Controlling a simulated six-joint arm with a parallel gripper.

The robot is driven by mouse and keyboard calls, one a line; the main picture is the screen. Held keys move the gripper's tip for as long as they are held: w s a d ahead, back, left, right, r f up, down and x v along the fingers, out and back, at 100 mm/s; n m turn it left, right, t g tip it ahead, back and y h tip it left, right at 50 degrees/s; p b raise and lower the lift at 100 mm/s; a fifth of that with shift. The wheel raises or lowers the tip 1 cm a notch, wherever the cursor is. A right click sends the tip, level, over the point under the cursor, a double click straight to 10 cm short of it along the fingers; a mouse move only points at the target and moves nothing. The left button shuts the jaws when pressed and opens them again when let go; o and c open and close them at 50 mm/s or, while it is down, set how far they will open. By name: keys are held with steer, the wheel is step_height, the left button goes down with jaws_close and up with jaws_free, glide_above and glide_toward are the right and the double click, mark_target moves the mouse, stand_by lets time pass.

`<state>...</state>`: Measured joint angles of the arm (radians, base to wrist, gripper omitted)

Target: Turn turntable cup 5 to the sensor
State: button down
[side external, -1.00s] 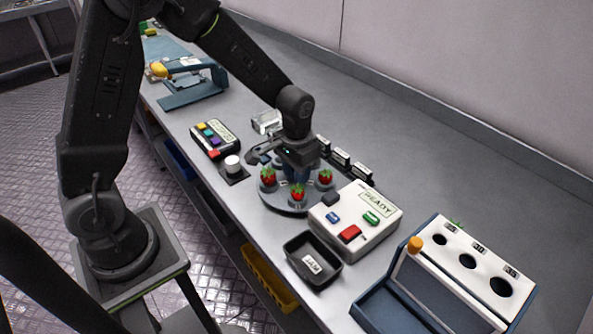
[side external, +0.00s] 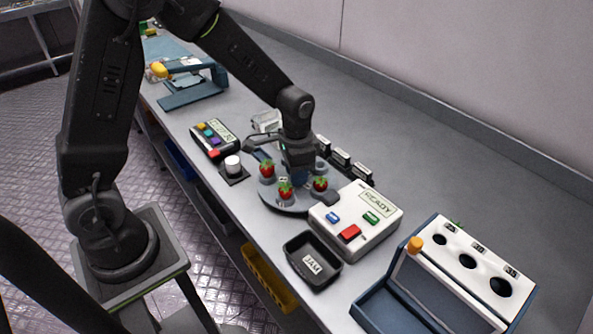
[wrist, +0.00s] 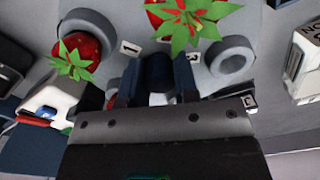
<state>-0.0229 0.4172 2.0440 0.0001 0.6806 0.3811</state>
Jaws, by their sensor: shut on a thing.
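The grey turntable (side external: 271,202) stands on the bench, with red strawberries (side external: 286,190) in several of its cups. My gripper (side external: 299,176) points down over its middle. In the wrist view, my gripper (wrist: 155,85) is shut on a dark blue knob (wrist: 157,70) at the hub. Labels "1" (wrist: 130,47) and "3" (wrist: 193,57) show beside cups there. An empty grey cup (wrist: 232,57) sits near the "3", and a berry cup (wrist: 85,25) near the "1". I cannot read a label 5 or tell for certain which part is the sensor.
A white box with a READY display (side external: 376,204) and coloured buttons stands close to the right of the turntable. A black JAM tray (side external: 300,243) is in front. Small black blocks (side external: 341,158) line the back.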

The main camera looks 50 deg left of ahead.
steer(key=shift+m, duration=1.3)
steer(key=c, duration=0.9)
jaws_free()
steer(key=shift+o, duration=0.2)
steer(key=shift+r, duration=0.1)
step_height(320, 180, up, 14)
